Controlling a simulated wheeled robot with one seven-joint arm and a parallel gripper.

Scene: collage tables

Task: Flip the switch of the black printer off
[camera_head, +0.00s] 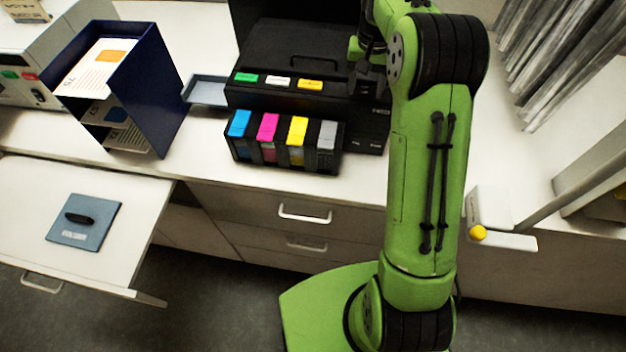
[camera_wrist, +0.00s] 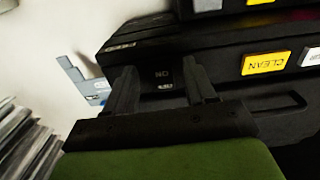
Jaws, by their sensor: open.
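The black printer (camera_head: 300,50) stands on the white counter, with green, white and yellow buttons on its front. In the wrist view the printer (camera_wrist: 140,45) fills the upper right, with its yellow CLEAN button (camera_wrist: 264,64). A small black switch (camera_wrist: 163,75) with white lettering that reads like ON upside down shows between my fingertips. My gripper (camera_wrist: 160,82) is open, its two fingers on either side of the switch, close to the printer; contact cannot be told. In the head view my gripper (camera_head: 366,75) is at the printer's right front, partly hidden by my arm.
Ink tanks in several colours (camera_head: 285,142) stand at the printer's front. A grey tray (camera_head: 206,90) juts from its left side. A dark blue paper rack (camera_head: 150,85) stands further left. Upright grey sheets (camera_head: 550,50) are at the right.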

